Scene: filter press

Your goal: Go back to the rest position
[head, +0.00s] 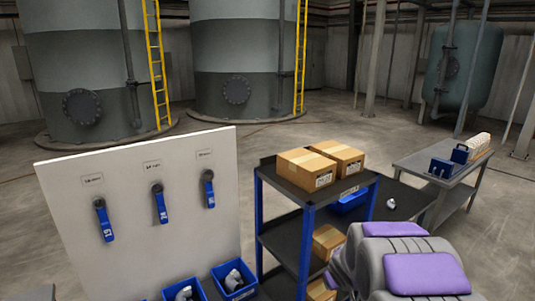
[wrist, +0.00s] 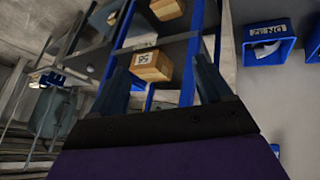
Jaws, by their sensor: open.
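My gripper (wrist: 161,72) shows in the wrist view with its two dark fingers spread apart and nothing between them. Beyond the fingers, and apart from them, is the blue-framed shelf cart with cardboard boxes (wrist: 150,65); the view is tilted. In the head view my grey and purple arm is folded at the lower right, and the gripper itself cannot be made out there. The white panel (head: 125,250) at left carries three blue-handled valves (head: 104,222), (head: 160,205), (head: 209,190), all with handles hanging down.
The shelf cart (head: 283,235) stands right of the panel, with boxes (head: 305,168) on top. Blue bins (head: 234,281) with grey fittings sit below the panel. A metal table (head: 425,166) stands at the right. Large tanks (head: 245,60) are behind; floor between is clear.

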